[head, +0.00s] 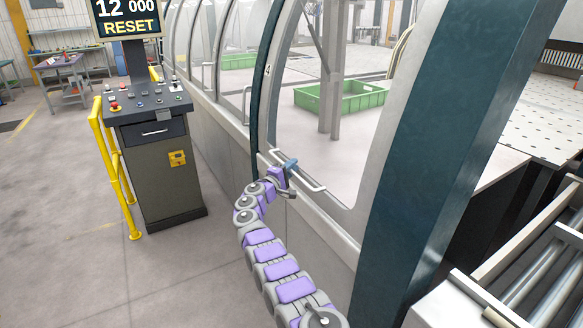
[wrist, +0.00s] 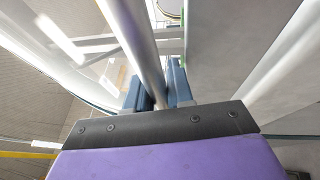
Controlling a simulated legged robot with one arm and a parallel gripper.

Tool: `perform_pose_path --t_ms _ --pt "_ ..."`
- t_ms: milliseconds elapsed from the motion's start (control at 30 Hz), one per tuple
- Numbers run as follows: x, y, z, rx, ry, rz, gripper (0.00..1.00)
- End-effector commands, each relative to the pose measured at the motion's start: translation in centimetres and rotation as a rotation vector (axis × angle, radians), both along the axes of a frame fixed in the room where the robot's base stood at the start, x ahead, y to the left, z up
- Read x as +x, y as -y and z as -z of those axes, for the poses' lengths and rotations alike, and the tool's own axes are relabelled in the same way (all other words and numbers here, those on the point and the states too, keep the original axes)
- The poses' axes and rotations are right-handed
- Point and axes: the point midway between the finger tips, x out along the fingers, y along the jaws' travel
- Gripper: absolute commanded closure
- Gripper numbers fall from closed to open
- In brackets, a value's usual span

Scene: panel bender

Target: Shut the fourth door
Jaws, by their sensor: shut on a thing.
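The fourth door (head: 350,217) is a curved, clear panel in a pale frame, with a small "4" mark near its upper left edge in the head view. A pale bar handle (head: 312,185) runs along its lower left part. My gripper (head: 290,164) is at the handle's left end, its blue fingers shut on it. In the wrist view the round handle bar (wrist: 141,45) passes between the two blue fingers of my gripper (wrist: 158,90). The fingers hide part of the bar. I cannot tell whether a gap stands between the door edge and the dark post.
A control console (head: 150,125) with buttons and a yellow rail (head: 112,165) stand to the left. A thick dark green post (head: 425,150) and a roller conveyor (head: 540,265) are on the right. A green crate (head: 342,98) lies behind the door. The floor between console and machine is clear.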

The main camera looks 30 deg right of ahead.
Motion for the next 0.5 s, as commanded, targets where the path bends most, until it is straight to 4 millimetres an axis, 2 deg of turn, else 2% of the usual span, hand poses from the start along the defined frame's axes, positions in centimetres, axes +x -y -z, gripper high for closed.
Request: perform_pose_path --t_ms 33,467,500 --pt "0.15 -0.12 -1.63 -0.016 0.018 -0.009 1.00" --pt "0.16 0.39 -1.71 -0.014 0.021 -0.010 1.00" --pt "0.14 0.43 -1.71 -0.014 0.021 -0.010 0.75"
